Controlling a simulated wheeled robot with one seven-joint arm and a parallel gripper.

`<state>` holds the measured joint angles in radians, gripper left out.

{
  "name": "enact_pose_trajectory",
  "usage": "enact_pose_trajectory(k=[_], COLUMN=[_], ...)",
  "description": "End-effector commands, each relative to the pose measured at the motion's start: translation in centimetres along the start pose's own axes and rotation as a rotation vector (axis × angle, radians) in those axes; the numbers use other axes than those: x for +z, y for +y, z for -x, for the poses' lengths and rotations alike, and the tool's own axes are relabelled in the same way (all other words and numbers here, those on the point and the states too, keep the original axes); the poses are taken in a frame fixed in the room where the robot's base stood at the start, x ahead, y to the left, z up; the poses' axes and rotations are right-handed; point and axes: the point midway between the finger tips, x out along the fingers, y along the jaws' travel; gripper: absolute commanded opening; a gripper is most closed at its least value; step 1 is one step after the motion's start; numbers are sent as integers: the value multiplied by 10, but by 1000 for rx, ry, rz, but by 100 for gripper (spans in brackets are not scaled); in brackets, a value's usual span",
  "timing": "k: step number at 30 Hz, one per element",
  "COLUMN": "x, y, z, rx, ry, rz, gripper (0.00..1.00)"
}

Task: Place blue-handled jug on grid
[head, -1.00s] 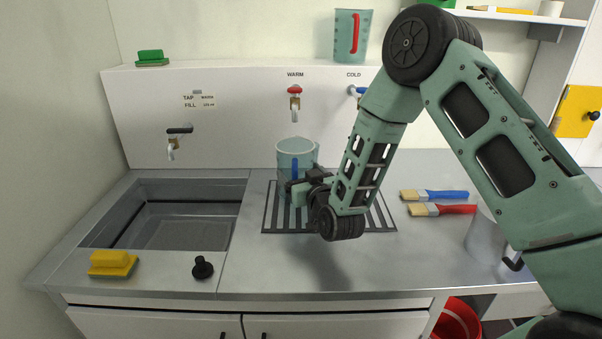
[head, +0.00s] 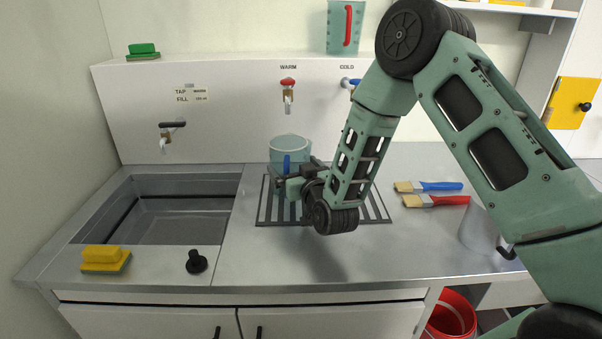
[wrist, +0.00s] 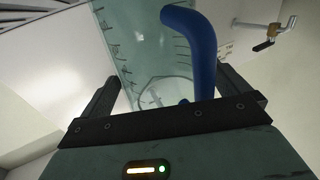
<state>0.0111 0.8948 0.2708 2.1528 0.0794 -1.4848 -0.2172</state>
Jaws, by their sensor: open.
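The blue-handled jug (head: 290,148) is clear with a greenish tint and stands upright over the back left part of the dark slatted grid (head: 378,208). Its base is hidden behind my gripper (head: 285,188), so I cannot tell whether it touches the slats. The blue handle faces my gripper. In the wrist view, the jug (wrist: 135,40) is just ahead, with marks on its wall. Its blue handle (wrist: 203,60) lies between the two spread fingers of my gripper (wrist: 168,90), nearer the right one. The gripper is open.
A warm tap (head: 288,90) is on the wall panel behind the jug. The sink (head: 165,215) is to the left, with a yellow sponge (head: 103,257) and black plug (head: 197,262) in front. Brushes (head: 440,201) lie to the right. A red-handled jug (head: 345,28) stands above.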

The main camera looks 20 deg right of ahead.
Motion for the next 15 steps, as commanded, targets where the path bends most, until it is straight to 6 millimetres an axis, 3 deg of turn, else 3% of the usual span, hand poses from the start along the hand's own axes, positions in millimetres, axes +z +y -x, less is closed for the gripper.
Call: enact_pose_trajectory(k=[1, 5, 6, 15], x=[7, -6, 2, -2], y=[0, 1, 0, 0], z=[3, 3, 13, 81], rx=[0, 0, -2, -2], ry=[-23, -23, -25, -16], rz=[2, 2, 3, 2], gripper=[100, 100, 100, 100])
